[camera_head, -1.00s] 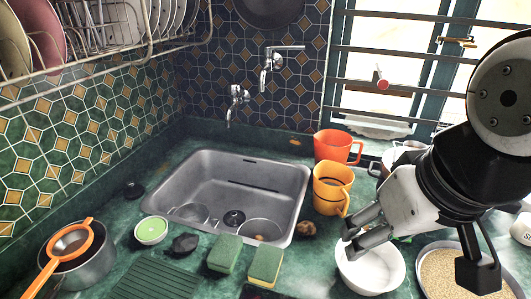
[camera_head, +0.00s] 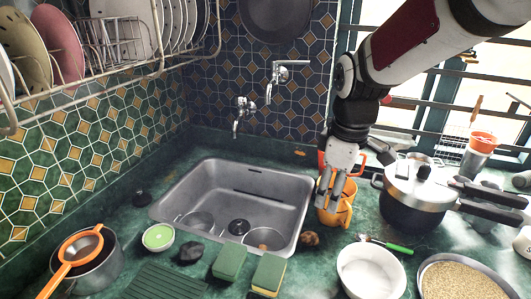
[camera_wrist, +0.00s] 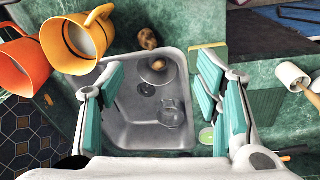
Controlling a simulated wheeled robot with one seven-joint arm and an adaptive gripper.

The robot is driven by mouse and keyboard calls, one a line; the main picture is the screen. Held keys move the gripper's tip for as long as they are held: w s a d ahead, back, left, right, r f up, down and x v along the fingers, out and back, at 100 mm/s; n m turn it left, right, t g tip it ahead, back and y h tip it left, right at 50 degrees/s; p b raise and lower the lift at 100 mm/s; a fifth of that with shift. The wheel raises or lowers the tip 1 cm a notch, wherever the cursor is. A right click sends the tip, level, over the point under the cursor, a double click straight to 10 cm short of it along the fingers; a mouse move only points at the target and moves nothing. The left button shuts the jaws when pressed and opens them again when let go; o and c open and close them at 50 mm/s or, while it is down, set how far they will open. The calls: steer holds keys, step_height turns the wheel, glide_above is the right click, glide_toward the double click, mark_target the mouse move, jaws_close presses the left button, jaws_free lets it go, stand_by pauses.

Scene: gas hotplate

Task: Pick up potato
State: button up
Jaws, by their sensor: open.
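A small brown potato (camera_head: 309,238) lies on the green counter beside the right front corner of the sink. It also shows in the wrist view (camera_wrist: 148,38), near the top, beyond my fingertips. My gripper (camera_head: 333,203) is open and points down in front of the yellow mug. In the wrist view its teal-padded fingers (camera_wrist: 160,82) are spread apart with nothing held between them. The potato is apart from the fingers. Another brownish item (camera_wrist: 158,65) shows in a clear bowl in the sink; I cannot tell what it is.
A yellow mug (camera_head: 342,212) and an orange mug (camera_wrist: 20,62) stand close to my gripper. The metal sink (camera_head: 205,175) is to the left. A white bowl (camera_head: 371,272), a pressure cooker (camera_head: 415,200) and sponges (camera_head: 229,262) stand around the potato.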

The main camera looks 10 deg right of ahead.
mark_target(313, 234)
steer(key=w+f+n+g, duration=0.1)
steer(key=w+f+n, duration=0.4)
steer(key=w+f, duration=0.4)
steer(key=shift+n, duration=0.3)
steer(key=f, duration=0.5)
steer(key=s+f+p, duration=0.1)
steer(key=f, duration=0.4)
steer(key=f+p, duration=0.1)
steer(key=f, duration=0.4)
steer(key=shift+s+d, duration=0.15)
steer(key=shift+s, duration=0.05)
steer(key=c, duration=1.2)
